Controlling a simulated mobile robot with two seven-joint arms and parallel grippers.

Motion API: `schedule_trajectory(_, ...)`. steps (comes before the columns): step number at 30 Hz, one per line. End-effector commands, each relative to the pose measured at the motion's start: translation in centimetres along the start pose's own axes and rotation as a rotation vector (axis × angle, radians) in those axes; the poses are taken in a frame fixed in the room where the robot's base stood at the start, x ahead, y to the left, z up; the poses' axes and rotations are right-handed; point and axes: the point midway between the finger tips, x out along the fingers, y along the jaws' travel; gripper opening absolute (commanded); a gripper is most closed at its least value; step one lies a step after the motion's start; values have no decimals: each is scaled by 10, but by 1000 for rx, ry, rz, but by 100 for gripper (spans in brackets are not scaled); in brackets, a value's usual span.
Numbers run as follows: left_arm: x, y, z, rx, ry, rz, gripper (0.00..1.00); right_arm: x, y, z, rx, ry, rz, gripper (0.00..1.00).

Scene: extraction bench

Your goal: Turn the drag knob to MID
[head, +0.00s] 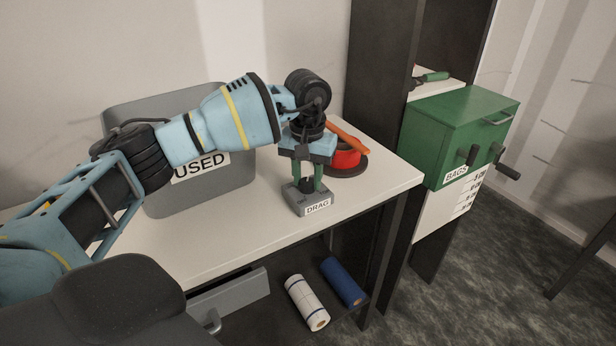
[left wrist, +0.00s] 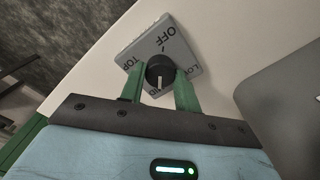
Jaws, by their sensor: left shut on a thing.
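The drag knob (head: 306,187) is a black round knob on a small grey box (head: 299,204) labelled DRAG, near the front edge of the white bench. My left gripper (head: 307,180) reaches down from above, its green fingers shut on the knob's two sides. In the left wrist view the knob (left wrist: 160,71) sits between the fingertips (left wrist: 159,78). The dial plate (left wrist: 184,46) reads OFF, TOP and LOW, with a partly hidden label between the fingers that looks like MID. The knob's white pointer line points toward that label. My right gripper is not in view.
A grey bin (head: 215,190) labelled USED stands behind my left arm. A red round thing with an orange bar (head: 347,138) lies just right of the gripper. A green BAGS box (head: 452,125) with dark handles stands further right. Rolls (head: 307,302) lie on the lower shelf.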

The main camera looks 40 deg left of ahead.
Motion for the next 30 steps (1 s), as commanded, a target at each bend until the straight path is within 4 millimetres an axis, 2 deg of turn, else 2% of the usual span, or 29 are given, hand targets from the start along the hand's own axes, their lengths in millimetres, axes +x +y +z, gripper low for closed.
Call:
schedule_trajectory(9,1,0,0,100,-1,-1,9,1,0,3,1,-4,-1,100)
schedule_trajectory(23,1,0,0,114,-2,-1,9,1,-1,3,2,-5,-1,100)
schedule_trajectory(24,1,0,0,114,-2,-1,33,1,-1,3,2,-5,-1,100)
schedule_trajectory(29,1,0,0,113,-1,-1,54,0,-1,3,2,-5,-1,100)
schedule_trajectory(30,1,0,0,113,-1,-1,54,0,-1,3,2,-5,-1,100)
